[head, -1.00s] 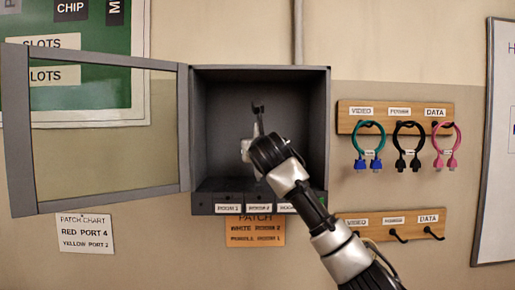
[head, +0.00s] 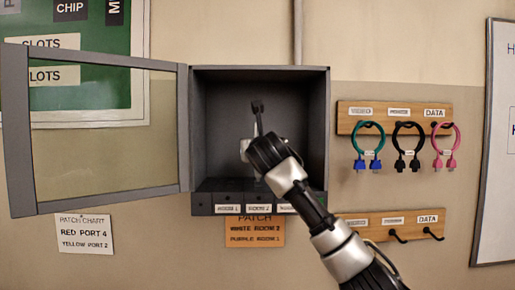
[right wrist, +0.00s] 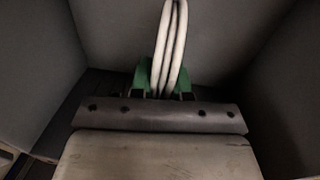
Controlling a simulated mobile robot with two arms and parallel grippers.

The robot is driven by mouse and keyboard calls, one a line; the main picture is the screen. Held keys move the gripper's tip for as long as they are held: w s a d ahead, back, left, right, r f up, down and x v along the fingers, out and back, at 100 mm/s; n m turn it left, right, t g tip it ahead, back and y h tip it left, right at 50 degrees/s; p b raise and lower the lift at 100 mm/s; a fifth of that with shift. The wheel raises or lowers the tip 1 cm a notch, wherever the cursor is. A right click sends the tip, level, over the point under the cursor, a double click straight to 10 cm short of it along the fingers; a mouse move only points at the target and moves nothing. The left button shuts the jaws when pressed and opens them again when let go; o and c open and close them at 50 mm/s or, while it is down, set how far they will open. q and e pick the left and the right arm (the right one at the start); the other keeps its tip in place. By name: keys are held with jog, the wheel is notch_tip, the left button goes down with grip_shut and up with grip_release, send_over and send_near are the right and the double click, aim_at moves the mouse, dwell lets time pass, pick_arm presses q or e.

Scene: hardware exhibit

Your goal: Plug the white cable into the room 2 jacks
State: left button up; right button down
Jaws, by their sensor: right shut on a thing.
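My right gripper (head: 257,106) is inside the open grey wall cabinet (head: 322,120), its fingers shut. In the right wrist view a white cable (right wrist: 168,40) stands up as a narrow loop with green plugs (right wrist: 144,75) at its lower ends, at the far edge of the gripper, which is shut on it. The gripper hides the plugs' lower parts. In the head view the cable is hidden. The room 2 label (head: 257,209) is the middle one on the dark ledge at the cabinet's bottom; I cannot make out the jack openings. My left gripper is not in view.
The cabinet's glazed door (head: 105,140) stands open to the left. An orange patch note (head: 255,232) hangs below the ledge. On the right, a wooden rack (head: 345,125) holds teal, black and pink cables; a lower hook rack (head: 433,218) is partly behind my arm.

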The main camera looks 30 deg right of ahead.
jog(key=shift+f, duration=1)
dwell(2.7)
jog(key=shift+c, duration=1.9)
grip_release()
jog(key=b+v, duration=0.1)
jog(key=v, duration=0.6)
jog(key=shift+s+a, duration=0.25)
jog(key=shift+f, duration=0.1)
